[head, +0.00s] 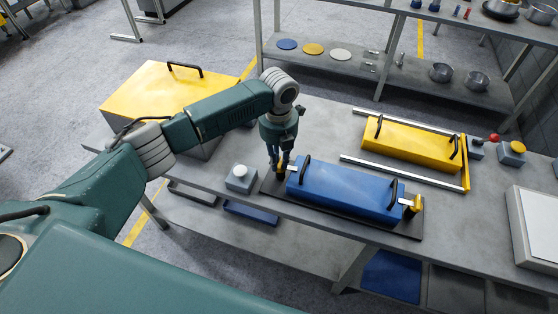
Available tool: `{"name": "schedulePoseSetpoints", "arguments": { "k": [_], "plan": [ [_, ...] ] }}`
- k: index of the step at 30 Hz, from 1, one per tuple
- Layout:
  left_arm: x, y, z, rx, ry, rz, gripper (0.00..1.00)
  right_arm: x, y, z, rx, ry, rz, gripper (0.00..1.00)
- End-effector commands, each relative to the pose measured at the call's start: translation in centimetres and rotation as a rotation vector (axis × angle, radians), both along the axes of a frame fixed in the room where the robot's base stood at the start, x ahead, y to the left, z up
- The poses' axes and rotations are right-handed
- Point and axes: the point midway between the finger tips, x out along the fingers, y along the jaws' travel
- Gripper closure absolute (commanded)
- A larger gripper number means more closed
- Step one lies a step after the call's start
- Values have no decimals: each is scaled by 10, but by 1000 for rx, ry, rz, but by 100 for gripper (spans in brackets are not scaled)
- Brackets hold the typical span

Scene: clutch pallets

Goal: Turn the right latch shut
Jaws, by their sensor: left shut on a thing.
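A long blue box (345,188) with two black handles lies on a dark base plate (277,194) on the grey table. The right latch (412,206), with a yellow knob, is at the box's right end beside a pale metal tab; whether it is turned shut is too small to tell. The left latch (281,164) is at the other end, partly hidden by my gripper. My left gripper (278,165) points down there, shut on the left latch, well away from the right latch. My right gripper is not in view.
A yellow box (410,146) sits between metal rails behind the blue box. A grey button box (240,177) stands left of the base plate. A large yellow-topped case (150,88) is at the left. A red-tipped lever (493,138) and another button box (512,152) are at the right.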

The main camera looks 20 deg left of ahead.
Motion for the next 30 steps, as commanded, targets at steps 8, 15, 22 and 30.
{"name": "schedulePoseSetpoints", "arguments": {
  "k": [8, 15, 22, 30],
  "plan": [
    [3, 1, 3, -1, -5, -122, 100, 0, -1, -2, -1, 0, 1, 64],
    [3, 1, 3, -1, -6, -161, 100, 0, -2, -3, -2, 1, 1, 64],
    [3, 1, 3, -1, -7, -166, 100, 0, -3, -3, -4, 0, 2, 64],
    [3, 1, 3, -1, -6, -164, 64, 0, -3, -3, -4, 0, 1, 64]
  ]
}}
